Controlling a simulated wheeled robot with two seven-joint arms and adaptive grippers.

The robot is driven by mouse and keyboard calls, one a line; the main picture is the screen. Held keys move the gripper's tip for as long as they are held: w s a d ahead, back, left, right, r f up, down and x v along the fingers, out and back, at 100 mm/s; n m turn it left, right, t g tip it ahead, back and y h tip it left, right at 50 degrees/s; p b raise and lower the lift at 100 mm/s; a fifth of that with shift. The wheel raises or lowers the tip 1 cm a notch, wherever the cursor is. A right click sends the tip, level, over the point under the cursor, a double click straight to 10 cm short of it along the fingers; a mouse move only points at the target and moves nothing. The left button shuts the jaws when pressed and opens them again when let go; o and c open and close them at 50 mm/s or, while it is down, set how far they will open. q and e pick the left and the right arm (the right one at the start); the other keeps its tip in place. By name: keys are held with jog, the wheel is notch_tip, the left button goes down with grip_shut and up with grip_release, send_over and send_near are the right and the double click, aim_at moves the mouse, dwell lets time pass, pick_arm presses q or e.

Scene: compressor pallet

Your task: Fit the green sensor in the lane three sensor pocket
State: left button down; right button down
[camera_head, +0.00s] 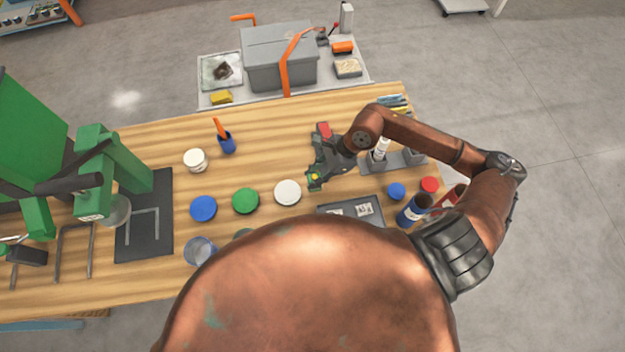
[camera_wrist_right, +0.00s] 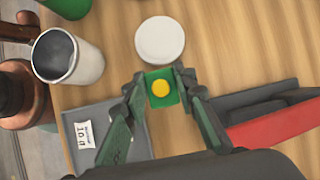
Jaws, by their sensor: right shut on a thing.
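The green sensor, a small green square block with a round yellow top, is between the fingertips of my right gripper (camera_head: 314,178). It shows in the wrist view as a green square (camera_wrist_right: 161,88) around the yellow disc. My right gripper (camera_wrist_right: 162,90) is shut on it, with one finger on each side, above the wooden bench beside a white round lid (camera_head: 287,192). The lid also shows in the wrist view (camera_wrist_right: 160,40). I cannot make out the lane three sensor pocket in either view. My left gripper is not in view.
A grey tray with labels (camera_head: 326,209) lies near my right gripper. A red and dark object (camera_head: 323,130) is on its far side. Blue (camera_head: 203,208) and green (camera_head: 245,200) lids lie left. A green machine (camera_head: 130,165) stands at the far left.

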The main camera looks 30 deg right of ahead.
jog(key=shift+w+a+f, duration=0.2)
jog(key=shift+a+f, duration=0.05)
jog(key=shift+f, duration=0.05)
jog(key=shift+d+f, duration=0.1)
jog(key=shift+f, duration=1.35)
jog(key=shift+f, duration=0.1)
jog(key=c, duration=2)
grip_release()
jog(key=shift+f, duration=0.1)
jog(key=shift+c, duration=0.2)
jog(key=o, duration=0.5)
jog(key=shift+c, duration=0.2)
